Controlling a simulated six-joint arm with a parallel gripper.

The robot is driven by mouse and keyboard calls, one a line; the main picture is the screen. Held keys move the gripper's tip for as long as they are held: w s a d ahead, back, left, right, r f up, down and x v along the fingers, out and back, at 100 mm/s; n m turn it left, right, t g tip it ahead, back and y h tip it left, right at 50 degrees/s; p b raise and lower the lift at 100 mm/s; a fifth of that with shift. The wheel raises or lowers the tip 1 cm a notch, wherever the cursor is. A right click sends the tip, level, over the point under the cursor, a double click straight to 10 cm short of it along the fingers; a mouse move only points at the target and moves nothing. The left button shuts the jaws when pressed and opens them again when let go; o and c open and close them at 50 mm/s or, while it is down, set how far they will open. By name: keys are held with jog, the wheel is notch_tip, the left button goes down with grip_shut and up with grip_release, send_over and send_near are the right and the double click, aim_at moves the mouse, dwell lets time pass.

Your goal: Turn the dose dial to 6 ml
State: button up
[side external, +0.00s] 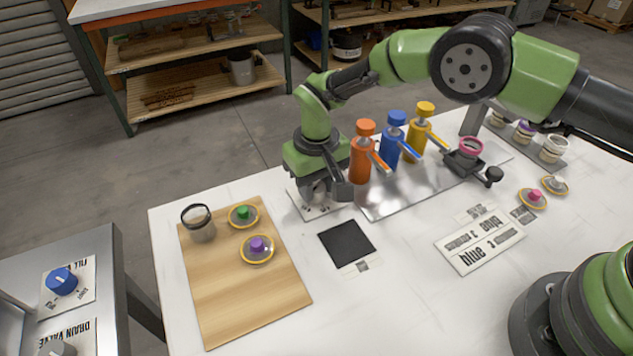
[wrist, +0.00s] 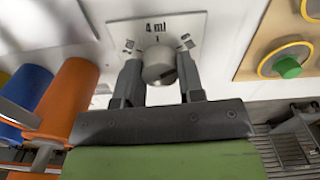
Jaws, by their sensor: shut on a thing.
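The dose dial (wrist: 159,66) is a grey round knob on a white label plate (wrist: 192,22). The wrist view shows "4 ml" printed at the plate's top middle, with smaller marks to either side that I cannot read. My gripper (wrist: 158,82) has one finger on each side of the knob and is shut on it. In the side view my gripper (side external: 326,190) points down over the dial's plate (side external: 298,205) and hides most of the dial. Which mark the dial points at is not clear.
Orange (side external: 362,160), blue (side external: 391,140) and yellow (side external: 420,132) dispensers stand close to the right of my gripper. A wooden board (side external: 245,305) with a jar (side external: 199,224) and two knobbed lids lies to the left. A black square pad (side external: 347,243) lies in front.

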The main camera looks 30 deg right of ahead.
aim_at(316, 186)
dwell(0.4)
jog(key=o, duration=0.9)
notch_tip(316, 186, up, 10)
dwell(0.4)
